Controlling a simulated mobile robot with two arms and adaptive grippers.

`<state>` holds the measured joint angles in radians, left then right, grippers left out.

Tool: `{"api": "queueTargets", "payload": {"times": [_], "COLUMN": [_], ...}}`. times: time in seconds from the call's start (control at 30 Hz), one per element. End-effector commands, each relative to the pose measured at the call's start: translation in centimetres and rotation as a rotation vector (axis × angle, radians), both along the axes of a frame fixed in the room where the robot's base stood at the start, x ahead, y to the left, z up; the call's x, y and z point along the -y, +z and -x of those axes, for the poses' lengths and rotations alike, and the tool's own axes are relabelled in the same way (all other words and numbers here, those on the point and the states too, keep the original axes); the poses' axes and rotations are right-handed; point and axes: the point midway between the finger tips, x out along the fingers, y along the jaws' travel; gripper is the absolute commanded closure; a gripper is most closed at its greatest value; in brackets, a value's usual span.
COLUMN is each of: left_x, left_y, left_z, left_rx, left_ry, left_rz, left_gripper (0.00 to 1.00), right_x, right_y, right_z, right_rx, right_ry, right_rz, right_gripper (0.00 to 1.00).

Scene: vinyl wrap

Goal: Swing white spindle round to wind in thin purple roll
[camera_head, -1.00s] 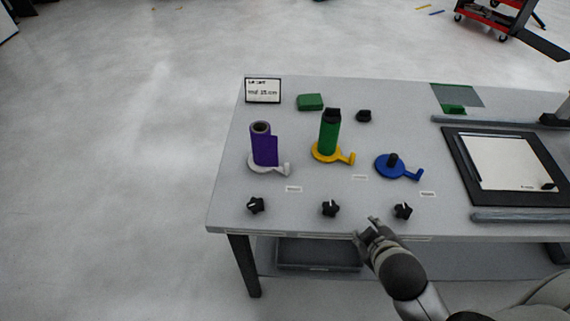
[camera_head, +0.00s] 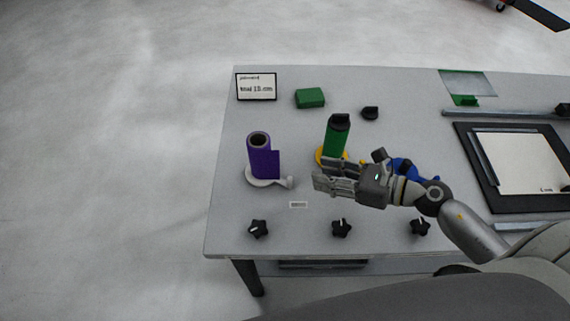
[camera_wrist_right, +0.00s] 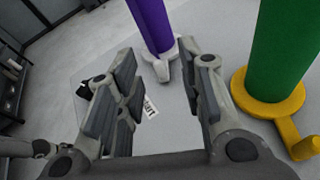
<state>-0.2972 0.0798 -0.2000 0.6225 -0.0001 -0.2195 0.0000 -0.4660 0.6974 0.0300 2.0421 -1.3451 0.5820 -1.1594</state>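The purple roll (camera_head: 262,158) stands upright on the white spindle (camera_head: 262,180), whose short crank arm ends in a knob (camera_head: 288,183) on the right. In the right wrist view the purple roll (camera_wrist_right: 153,22) and the white spindle (camera_wrist_right: 176,52) are ahead, beyond the fingertips. My right gripper (camera_head: 322,175) is open and empty, just right of the white crank and apart from it. In the wrist view its fingers (camera_wrist_right: 165,70) are spread with table between them. My left gripper is not in view.
The green roll on the yellow spindle (camera_wrist_right: 296,125) stands close to the right of my right gripper. The blue spindle (camera_head: 405,165) is partly hidden behind my arm. Black star knobs (camera_head: 258,228) line the front edge. A small label (camera_head: 298,205) lies before the white spindle.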

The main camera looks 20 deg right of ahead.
Motion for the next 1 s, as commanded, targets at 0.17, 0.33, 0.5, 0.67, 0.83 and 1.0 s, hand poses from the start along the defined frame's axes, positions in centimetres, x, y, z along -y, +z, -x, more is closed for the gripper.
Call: {"api": "queueTargets", "payload": {"times": [0.17, 0.33, 0.5, 0.67, 0.83, 1.0], "left_x": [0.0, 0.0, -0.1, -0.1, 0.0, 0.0], "left_y": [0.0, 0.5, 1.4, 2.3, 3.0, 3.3], "left_z": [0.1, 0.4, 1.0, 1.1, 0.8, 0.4], "left_rx": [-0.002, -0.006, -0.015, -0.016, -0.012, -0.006], "left_ry": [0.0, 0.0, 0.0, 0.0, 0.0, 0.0], "left_rz": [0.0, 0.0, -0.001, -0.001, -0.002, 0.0], "left_gripper": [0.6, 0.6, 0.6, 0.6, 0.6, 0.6], "right_x": [0.4, -0.3, -2.2, -4.5, -6.4, -7.4], "right_y": [-2.1, -2.5, -3.2, -4.3, -5.5, -6.2], "right_z": [1.4, 1.0, -0.4, -2.2, -3.6, -4.2], "right_rx": [0.007, 0.008, 0.008, 0.009, 0.007, 0.006], "right_ry": [0.122, 0.134, 0.13, 0.13, 0.13, 0.131], "right_rz": [0.143, 0.154, 0.15, 0.148, 0.148, 0.149], "right_gripper": [0.65, 0.65, 0.65, 0.65, 0.65, 0.65]}}
